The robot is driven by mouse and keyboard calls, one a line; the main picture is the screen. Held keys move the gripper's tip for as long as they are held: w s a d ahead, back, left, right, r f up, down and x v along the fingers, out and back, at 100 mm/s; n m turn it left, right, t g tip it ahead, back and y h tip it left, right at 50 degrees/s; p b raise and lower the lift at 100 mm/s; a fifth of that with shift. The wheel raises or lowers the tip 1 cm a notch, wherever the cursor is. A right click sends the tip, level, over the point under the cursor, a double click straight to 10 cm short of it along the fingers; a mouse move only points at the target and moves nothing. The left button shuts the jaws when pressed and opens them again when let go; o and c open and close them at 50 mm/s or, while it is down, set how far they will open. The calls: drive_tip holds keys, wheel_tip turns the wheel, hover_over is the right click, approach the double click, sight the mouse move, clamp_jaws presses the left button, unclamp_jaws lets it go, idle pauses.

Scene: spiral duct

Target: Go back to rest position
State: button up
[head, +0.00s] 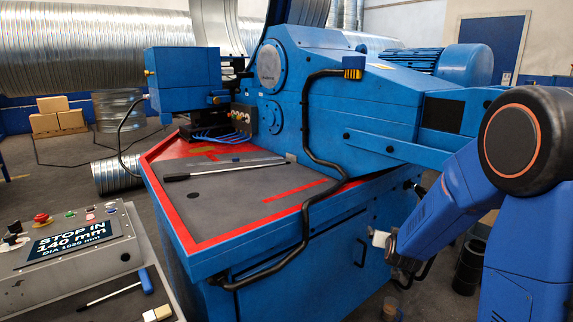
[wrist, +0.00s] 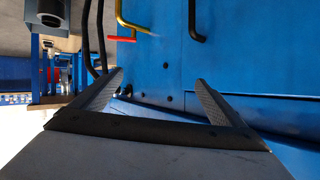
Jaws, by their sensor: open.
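My gripper (wrist: 159,77) shows in the wrist view with its two ridged fingers spread wide and nothing between them. It faces the blue side of a machine, apart from it as far as I can tell. In the head view my blue arm comes in at the right and reaches down beside the machine's cabinet; I cannot clearly make out the gripper there. The blue spiral duct machine (head: 345,110) fills the middle of the head view, with a red-edged worktop (head: 240,195).
A control console (head: 70,262) reading "STOP IN 140 mm" stands at the lower left. A long thin tool (head: 225,170) lies on the worktop. A black cable (head: 308,150) runs down the machine. In the wrist view, a yellow bent bar (wrist: 121,22) and a black handle (wrist: 192,20) are ahead.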

drive_tip(key=s+a+r+n+g+y, duration=0.1)
drive_tip(key=s+a+r+g+y, duration=0.2)
drive_tip(key=s, duration=0.7)
drive_tip(key=s+a+r+n+g, duration=0.1)
drive_tip(key=s+a+r, duration=0.4)
drive_tip(key=s, duration=0.4)
drive_tip(key=s+r+n+g, duration=0.2)
drive_tip(key=s+g, duration=0.2)
drive_tip(key=s, duration=2.2)
drive_tip(key=shift+s+d, duration=0.25)
drive_tip(key=shift+d, duration=0.2)
drive_tip(key=shift+r, duration=0.1)
drive_tip(key=shift+c, duration=0.6)
